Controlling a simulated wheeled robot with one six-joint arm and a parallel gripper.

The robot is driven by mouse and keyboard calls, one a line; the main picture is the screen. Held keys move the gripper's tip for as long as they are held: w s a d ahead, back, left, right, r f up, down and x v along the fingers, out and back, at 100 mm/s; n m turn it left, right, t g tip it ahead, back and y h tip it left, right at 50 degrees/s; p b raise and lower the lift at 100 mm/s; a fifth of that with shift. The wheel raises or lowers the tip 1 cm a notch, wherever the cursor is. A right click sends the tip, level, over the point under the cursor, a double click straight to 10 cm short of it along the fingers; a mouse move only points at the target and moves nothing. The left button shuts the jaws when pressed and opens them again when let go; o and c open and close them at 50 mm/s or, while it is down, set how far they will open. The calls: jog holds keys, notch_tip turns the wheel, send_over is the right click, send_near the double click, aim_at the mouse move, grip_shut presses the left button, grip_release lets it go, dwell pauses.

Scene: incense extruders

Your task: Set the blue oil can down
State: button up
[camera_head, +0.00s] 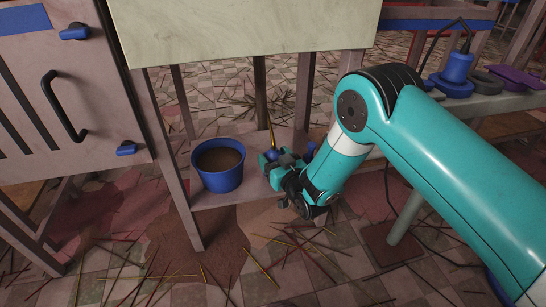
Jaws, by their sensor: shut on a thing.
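The blue oil can (271,155) is mostly hidden by my gripper. A bit of its blue body and a thin, brass-coloured spout pointing up show at the gripper's tip. My gripper (279,166) is shut on the can, at the low wooden shelf (222,197) under the pale-topped table. The can looks roughly upright. I cannot tell whether its base touches the shelf.
A blue bucket (222,179) of brown stuff stands on the shelf, left of my gripper. Wooden table legs (303,95) stand close behind. A bench (500,103) at right holds blue and purple items. Incense sticks litter the tiled floor.

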jog(key=shift+w+a+b, duration=0.25)
jog(key=shift+w+b, duration=0.1)
jog(key=shift+f+b, duration=0.2)
jog(key=shift+b, duration=0.2)
jog(key=shift+f, duration=0.2)
jog(key=o, duration=1.1)
jog(key=shift+s, duration=0.1)
jog(key=shift+r, duration=0.15)
